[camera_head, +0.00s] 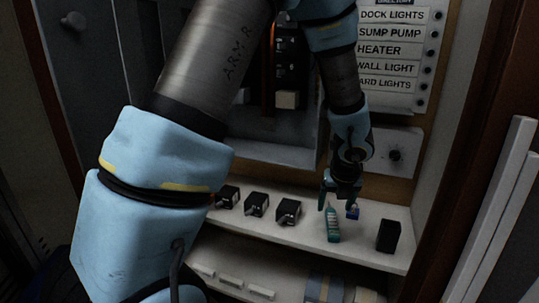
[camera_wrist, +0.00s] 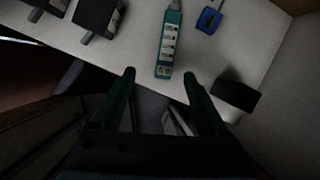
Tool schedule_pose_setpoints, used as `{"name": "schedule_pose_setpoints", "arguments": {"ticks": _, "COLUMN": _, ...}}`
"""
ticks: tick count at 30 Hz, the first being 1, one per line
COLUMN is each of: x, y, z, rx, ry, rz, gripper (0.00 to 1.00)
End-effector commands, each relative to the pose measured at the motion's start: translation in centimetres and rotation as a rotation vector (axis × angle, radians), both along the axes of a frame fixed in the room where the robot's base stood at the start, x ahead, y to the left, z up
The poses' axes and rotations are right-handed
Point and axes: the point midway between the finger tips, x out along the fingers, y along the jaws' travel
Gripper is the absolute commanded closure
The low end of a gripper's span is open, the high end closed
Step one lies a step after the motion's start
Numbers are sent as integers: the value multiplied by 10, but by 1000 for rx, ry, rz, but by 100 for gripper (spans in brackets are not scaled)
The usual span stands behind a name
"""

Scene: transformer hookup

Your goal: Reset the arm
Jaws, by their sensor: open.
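My gripper (camera_head: 341,190) hangs at the end of my arm over the right part of a white shelf (camera_head: 372,228) inside an open cabinet. In the wrist view my gripper (camera_wrist: 160,76) is open, its two dark green fingers apart with nothing held. A teal device with a pale label (camera_head: 333,226) stands or lies on the shelf below the gripper. In the wrist view the teal device (camera_wrist: 169,42) lies just beyond the fingertips, lined up between them, and appears apart from them. My arm hides much of the cabinet's left and middle.
Several black blocks with levers (camera_head: 256,204) line the shelf to the left. A small blue item (camera_head: 352,213) and a black box (camera_head: 388,236) are to the right. A lower shelf (camera_head: 232,281) holds pale pieces.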

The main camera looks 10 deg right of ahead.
Motion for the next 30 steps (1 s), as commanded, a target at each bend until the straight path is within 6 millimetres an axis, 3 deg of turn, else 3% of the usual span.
{"name": "schedule_pose_setpoints", "arguments": {"ticks": 4, "x": 21, "y": 69, "z": 17, "rx": -113, "ry": 47, "rz": 480, "gripper": 23}}
{"name": "schedule_pose_setpoints", "arguments": {"ticks": 6, "x": 25, "y": 117, "z": 27, "rx": -205, "ry": 76, "rz": 849, "gripper": 23}}
{"name": "schedule_pose_setpoints", "arguments": {"ticks": 9, "x": 19, "y": 186, "z": 40, "rx": -356, "ry": 111, "rz": 1432, "gripper": 23}}
{"name": "schedule_pose_setpoints", "arguments": {"ticks": 12, "x": 2, "y": 241, "z": 51, "rx": -506, "ry": 129, "rz": 1986, "gripper": 23}}
{"name": "schedule_pose_setpoints", "arguments": {"ticks": 16, "x": -22, "y": 286, "z": 60, "rx": -674, "ry": 140, "rz": 2571, "gripper": 23}}
{"name": "schedule_pose_setpoints", "arguments": {"ticks": 18, "x": -32, "y": 300, "z": 62, "rx": -738, "ry": 144, "rz": 2796, "gripper": 23}}
{"name": "schedule_pose_setpoints", "arguments": {"ticks": 21, "x": -42, "y": 311, "z": 65, "rx": -796, "ry": 147, "rz": 3001, "gripper": 23}}
{"name": "schedule_pose_setpoints", "arguments": {"ticks": 22, "x": -44, "y": 313, "z": 65, "rx": 804, "ry": -147, "rz": -3028, "gripper": 23}}
{"name": "schedule_pose_setpoints", "arguments": {"ticks": 30, "x": -46, "y": 314, "z": 65, "rx": 790, "ry": -143, "rz": -2972, "gripper": 23}}
